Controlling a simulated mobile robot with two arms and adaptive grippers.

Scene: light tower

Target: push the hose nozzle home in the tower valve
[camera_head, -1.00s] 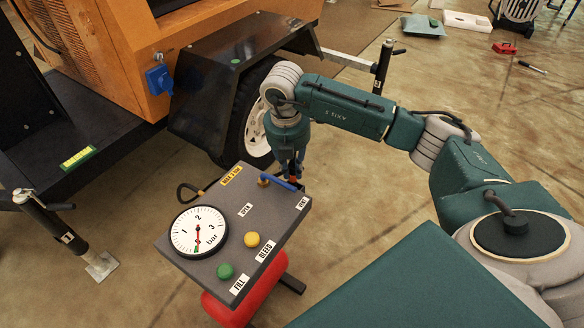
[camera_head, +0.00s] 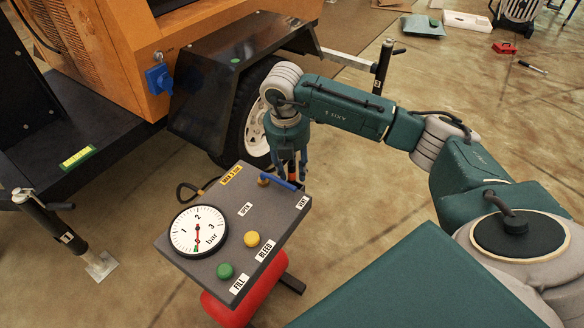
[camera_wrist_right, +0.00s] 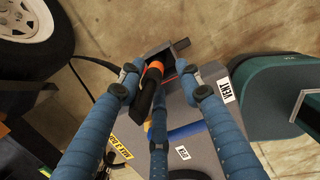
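The hose nozzle (camera_wrist_right: 146,98) is black with an orange band and shows in the right wrist view between my right gripper's blue fingers. Its orange part (camera_head: 292,178) shows in the head view at the panel's far edge. My right gripper (camera_wrist_right: 158,72) is open around it, the side fingers standing apart from it. It also shows in the head view (camera_head: 290,172), pointing down. The grey valve panel (camera_head: 222,203) has a blue lever (camera_head: 279,182) beside the nozzle. The valve's mouth is hidden, so I cannot tell how deep the nozzle sits. My left gripper is out of view.
The panel carries a gauge (camera_head: 198,231), a yellow button (camera_head: 252,239) and a green button (camera_head: 226,271), above a red tank (camera_head: 232,308). The orange trailer's wheel (camera_head: 252,130) and black fender (camera_head: 225,75) stand close behind my right gripper.

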